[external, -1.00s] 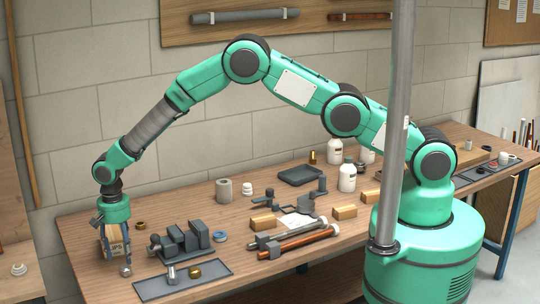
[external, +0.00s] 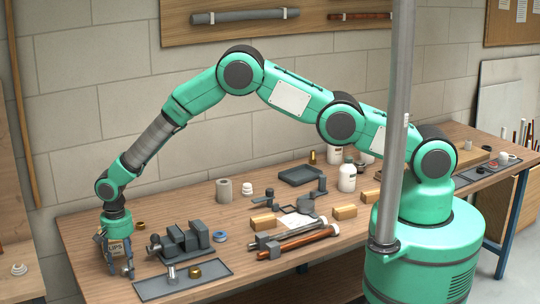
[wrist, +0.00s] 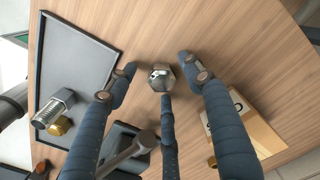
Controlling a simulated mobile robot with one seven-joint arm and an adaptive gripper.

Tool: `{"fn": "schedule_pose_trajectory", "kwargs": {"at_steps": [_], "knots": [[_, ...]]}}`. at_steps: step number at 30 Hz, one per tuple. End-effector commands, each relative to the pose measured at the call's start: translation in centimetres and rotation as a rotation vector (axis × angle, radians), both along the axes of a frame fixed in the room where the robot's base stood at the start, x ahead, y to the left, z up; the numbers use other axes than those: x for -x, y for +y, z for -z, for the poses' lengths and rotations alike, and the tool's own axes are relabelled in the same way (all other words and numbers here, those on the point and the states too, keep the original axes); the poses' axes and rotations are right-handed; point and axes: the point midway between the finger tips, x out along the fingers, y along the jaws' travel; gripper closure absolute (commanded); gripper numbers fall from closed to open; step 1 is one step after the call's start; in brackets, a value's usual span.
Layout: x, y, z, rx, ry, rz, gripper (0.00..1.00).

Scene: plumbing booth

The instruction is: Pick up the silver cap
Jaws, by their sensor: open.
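The silver cap (wrist: 161,78) is a small shiny hex-shaped piece on the wooden table, seen from above in the wrist view. My gripper (wrist: 160,76) has three blue-grey fingers, spread open around the cap. One finger is at its left, one at its right and one on the near side. There is a gap between the cap and the side fingers. In the external view my gripper (external: 119,268) points down, low over the table's left front end, and its fingers hide the cap.
A cardboard box (wrist: 250,125) lies close beside the right finger. A dark tray (wrist: 75,50) is at the left, with a silver bolt (wrist: 54,107) and a brass nut (wrist: 61,126). A grey vise (external: 180,240) stands nearby. Bare wood lies beyond the cap.

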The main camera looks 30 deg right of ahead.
Motion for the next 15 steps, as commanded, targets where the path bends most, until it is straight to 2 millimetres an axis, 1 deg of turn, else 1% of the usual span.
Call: {"fn": "schedule_pose_trajectory", "kwargs": {"at_steps": [8, 11, 15], "knots": [[0.01, -0.01, -0.01, 0.0, 0.0, 0.0, 0.49], [0.01, 0.0, -0.01, 0.0, 0.0, 0.0, 0.67], [0.01, -0.01, -0.01, 0.0, 0.0, 0.0, 0.94]]}}
